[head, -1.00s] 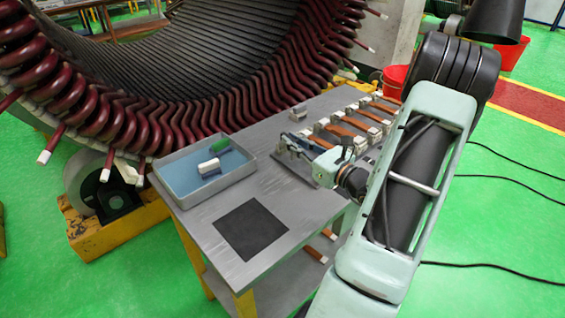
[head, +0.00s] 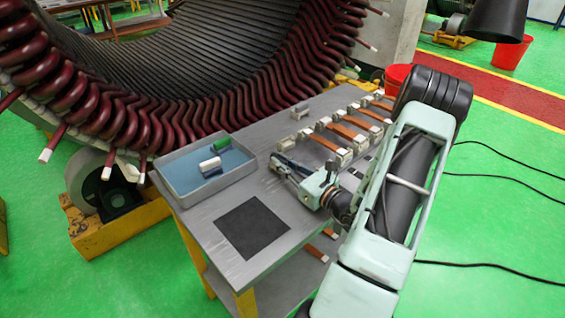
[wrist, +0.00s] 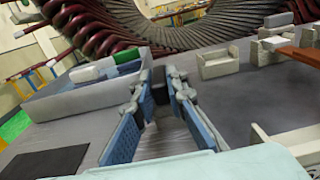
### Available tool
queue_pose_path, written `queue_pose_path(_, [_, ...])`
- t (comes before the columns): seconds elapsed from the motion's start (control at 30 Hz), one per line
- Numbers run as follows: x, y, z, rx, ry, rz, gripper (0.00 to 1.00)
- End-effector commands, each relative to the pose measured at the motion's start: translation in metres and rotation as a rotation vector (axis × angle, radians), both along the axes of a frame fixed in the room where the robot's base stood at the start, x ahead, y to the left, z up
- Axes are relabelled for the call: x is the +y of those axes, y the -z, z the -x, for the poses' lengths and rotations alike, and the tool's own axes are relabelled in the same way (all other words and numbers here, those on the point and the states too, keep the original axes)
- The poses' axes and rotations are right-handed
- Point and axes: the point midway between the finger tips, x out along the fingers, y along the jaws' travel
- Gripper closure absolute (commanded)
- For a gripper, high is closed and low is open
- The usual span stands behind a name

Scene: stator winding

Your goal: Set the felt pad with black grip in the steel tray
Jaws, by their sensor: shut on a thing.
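The steel tray (head: 181,199), grey-walled with a blue floor, stands at the table's left back edge. It also shows at the left in the wrist view (wrist: 75,103). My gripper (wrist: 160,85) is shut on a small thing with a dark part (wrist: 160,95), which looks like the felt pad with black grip. Most of it is hidden between the blue finger pads. In the head view my gripper (head: 278,165) is over the table, right of the tray and outside it.
A white-topped block (head: 210,165) and a green-topped block (head: 220,144) lie in the tray. A black mat (head: 252,228) lies at the front. Copper bars on pale blocks (head: 325,141) line the right. The stator (head: 190,90) rises behind the table.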

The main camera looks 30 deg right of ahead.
Motion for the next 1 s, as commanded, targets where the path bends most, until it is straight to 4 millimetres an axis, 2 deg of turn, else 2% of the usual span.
queue_pose_path(0.1, [0.0, 0.005, 0.0, 0.0, 0.0, 0.0, 1.0])
queue_pose_path(0.13, [0.0, 0.003, 0.0, 0.0, 0.0, 0.0, 0.84])
queue_pose_path(0.27, [0.0, 0.003, 0.0, 0.0, 0.0, 0.0, 0.7])
queue_pose_path(0.63, [0.0, -0.003, 0.0, 0.0, 0.0, 0.0, 0.7])
queue_pose_path(0.77, [-0.004, 0.0, 0.02, 0.001, 0.004, 0.0, 0.7])
queue_pose_path(1.0, [-0.012, 0.0, 0.072, 0.001, 0.004, 0.001, 0.7])
